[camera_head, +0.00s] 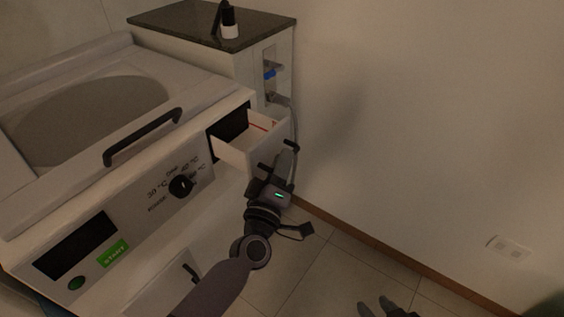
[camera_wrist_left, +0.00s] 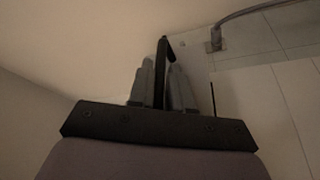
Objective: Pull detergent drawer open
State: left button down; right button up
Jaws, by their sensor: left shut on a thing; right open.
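The white detergent drawer (camera_head: 233,153) stands out from the upper right of the washing machine's front, with its open top and red marks inside showing. Its black handle (camera_head: 291,146) is on the drawer's front. My left gripper (camera_head: 283,160) is shut on this handle and hides part of the drawer's front. In the left wrist view the dark handle (camera_wrist_left: 163,60) runs between the two grey fingers of my left gripper (camera_wrist_left: 162,88). My right gripper (camera_head: 375,308) shows only its fingertips at the bottom edge, apart and empty, far from the drawer.
The washing machine (camera_head: 125,215) has a dial, a display, a green start label and a black lid handle (camera_head: 143,137). A dark-topped cabinet (camera_head: 185,22) with a small bottle (camera_head: 230,22) stands behind. Pipes run beside it. A bare wall is at right, above free tiled floor (camera_head: 335,265).

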pick_arm(q)
jog(key=shift+r, duration=0.1)
jog(key=c, duration=1.2)
grip_release()
jog(key=shift+o, duration=0.2)
jog(key=shift+s, duration=0.1)
jog(key=shift+s+a, duration=0.15)
jog(key=shift+s, duration=0.15)
jog(key=p+v, duration=0.1)
jog(key=v, duration=0.5)
jog(key=shift+s+p, duration=0.15)
jog(key=shift+p, duration=0.15)
